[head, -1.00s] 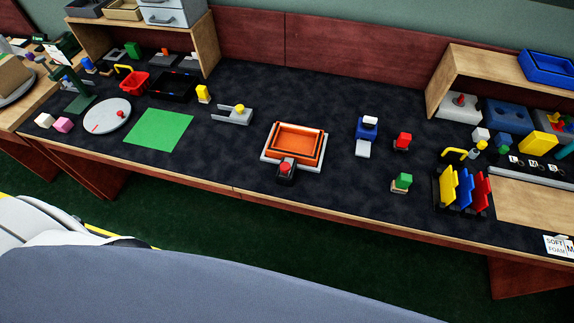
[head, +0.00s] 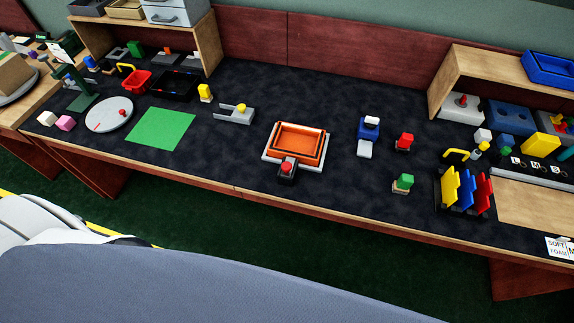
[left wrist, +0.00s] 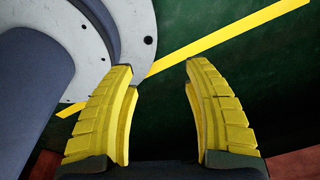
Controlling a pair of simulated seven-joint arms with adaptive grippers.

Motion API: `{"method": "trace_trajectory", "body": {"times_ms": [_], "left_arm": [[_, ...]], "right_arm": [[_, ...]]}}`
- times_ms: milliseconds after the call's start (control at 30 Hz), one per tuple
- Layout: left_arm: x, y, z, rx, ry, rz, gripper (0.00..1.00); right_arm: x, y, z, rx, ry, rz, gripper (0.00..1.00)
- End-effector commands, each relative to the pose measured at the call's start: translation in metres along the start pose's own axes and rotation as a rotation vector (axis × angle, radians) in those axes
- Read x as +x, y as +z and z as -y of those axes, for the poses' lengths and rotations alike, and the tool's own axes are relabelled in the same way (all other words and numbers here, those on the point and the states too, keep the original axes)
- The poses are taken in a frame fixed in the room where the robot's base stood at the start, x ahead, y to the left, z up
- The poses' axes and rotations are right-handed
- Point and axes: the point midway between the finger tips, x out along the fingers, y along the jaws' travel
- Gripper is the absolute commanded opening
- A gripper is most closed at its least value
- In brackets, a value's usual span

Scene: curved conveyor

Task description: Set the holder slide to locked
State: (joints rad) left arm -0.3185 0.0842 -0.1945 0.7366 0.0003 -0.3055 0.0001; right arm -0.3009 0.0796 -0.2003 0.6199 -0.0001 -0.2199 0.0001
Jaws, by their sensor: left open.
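In the head view, an orange tray (head: 298,139) sits in a pale holder frame (head: 268,156) at the middle of the table. A dark block with a red knob (head: 286,168) sits at its front edge. A grey forked piece with a yellow knob (head: 241,108) lies to its left. No label shows which of these is the slide, and I cannot read a locked or unlocked position. My left gripper (left wrist: 160,72) shows in the left wrist view, its yellow fingers apart and empty, above the green floor. It is away from the tabletop. My right gripper is not in view.
A green mat (head: 160,129) and a round grey disc (head: 109,114) lie on the left. Small blocks with a blue (head: 369,128), a red (head: 404,140) and a green top (head: 404,181) stand right of the tray. Wooden shelves (head: 207,44) stand at the back.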

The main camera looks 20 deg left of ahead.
Motion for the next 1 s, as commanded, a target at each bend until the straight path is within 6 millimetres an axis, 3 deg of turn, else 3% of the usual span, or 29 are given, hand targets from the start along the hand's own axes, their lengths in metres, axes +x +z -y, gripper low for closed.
{"method": "trace_trajectory", "body": {"times_ms": [267,500,733,1000], "left_arm": [[-0.047,-0.099,0.029,0.11,-0.071,-0.079,0.5],[-0.117,-0.17,0.061,0.192,-0.164,-0.133,0.5],[-0.207,-0.222,0.095,0.257,-0.28,-0.18,0.5],[-0.31,-0.256,0.134,0.353,-0.434,-0.236,0.5]], "right_arm": [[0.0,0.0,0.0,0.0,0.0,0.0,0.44],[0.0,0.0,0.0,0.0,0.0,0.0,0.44],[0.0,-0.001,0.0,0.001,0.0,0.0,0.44],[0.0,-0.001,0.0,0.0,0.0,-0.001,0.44]]}}
